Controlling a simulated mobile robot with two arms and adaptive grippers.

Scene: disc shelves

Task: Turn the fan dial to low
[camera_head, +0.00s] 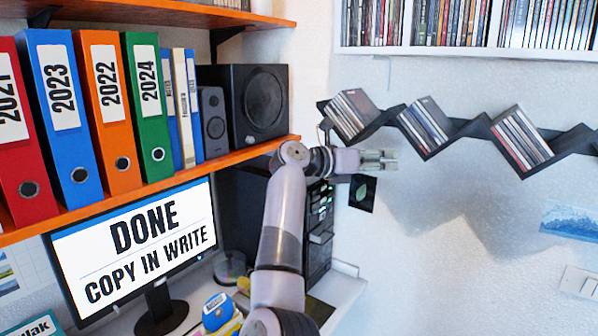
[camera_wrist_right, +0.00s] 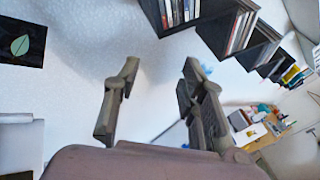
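I cannot make out a fan dial in either view. A black tower unit (camera_head: 319,235) with small lit or pale details on its front stands under the orange shelf, partly hidden by my right arm. My right gripper (camera_head: 390,160) is right of the shelf's end, in front of the white wall and below the zigzag disc rack. In the right wrist view my right gripper (camera_wrist_right: 160,68) has its two fingers apart with nothing between them. My left gripper is not in view.
An orange shelf (camera_head: 100,210) holds binders and black speakers (camera_head: 257,103). A monitor (camera_head: 130,245) stands below it. A zigzag black rack (camera_head: 465,129) holds discs. A dark leaf card (camera_head: 362,193) hangs on the wall.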

